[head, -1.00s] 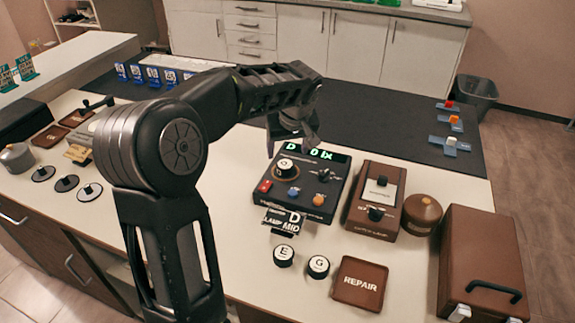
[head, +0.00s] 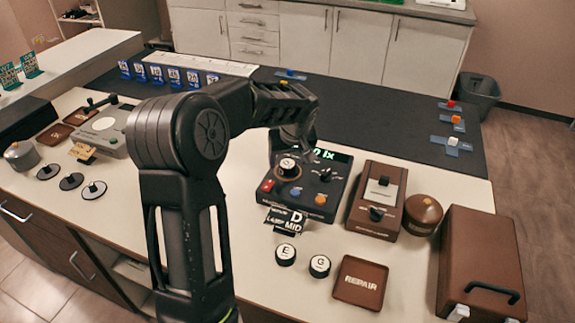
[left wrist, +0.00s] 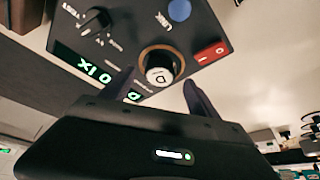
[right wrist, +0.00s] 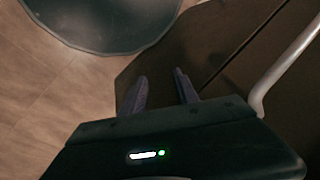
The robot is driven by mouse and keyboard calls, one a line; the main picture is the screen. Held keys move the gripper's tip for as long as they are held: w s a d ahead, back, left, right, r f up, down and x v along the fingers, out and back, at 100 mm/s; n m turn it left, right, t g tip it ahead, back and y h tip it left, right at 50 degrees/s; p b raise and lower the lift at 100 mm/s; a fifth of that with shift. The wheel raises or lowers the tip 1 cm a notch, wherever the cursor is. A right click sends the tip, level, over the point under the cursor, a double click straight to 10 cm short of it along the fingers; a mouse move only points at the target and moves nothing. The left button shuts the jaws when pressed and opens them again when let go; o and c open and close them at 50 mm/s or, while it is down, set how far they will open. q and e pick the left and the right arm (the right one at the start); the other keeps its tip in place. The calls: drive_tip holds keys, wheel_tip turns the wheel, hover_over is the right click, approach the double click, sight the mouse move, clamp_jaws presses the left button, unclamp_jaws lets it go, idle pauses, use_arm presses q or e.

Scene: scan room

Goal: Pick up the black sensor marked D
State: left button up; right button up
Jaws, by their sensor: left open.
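The black sensor marked D (head: 288,167) is a round black puck with a white top, seated in a ring on the black console (head: 333,208). In the left wrist view the sensor (left wrist: 159,75) sits in a tan ring, its white cap upside down to the camera. My left gripper (head: 285,150) is just above and behind it, open and empty, with its two fingers apart on either side of the sensor in the wrist view. Whether they touch it cannot be told. My right gripper (right wrist: 160,77) is out of the head view, its fingers apart and empty.
Pucks E (head: 285,254) and G (head: 319,265) stand before the console, with a D sign (head: 286,219) behind them. A brown REPAIR tray (head: 360,282), brown meter (head: 377,200), round brown pot (head: 422,213) and brown case (head: 482,262) stand to the right.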

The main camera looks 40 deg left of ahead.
sight(288, 165)
use_arm(q)
drive_tip(key=shift+x, duration=0.95)
drive_tip(key=shift+r, duration=0.1)
clamp_jaws()
idle(0.4)
wheel_tip(288, 165, up, 10)
drive_tip(key=shift+b, duration=0.45)
idle(0.5)
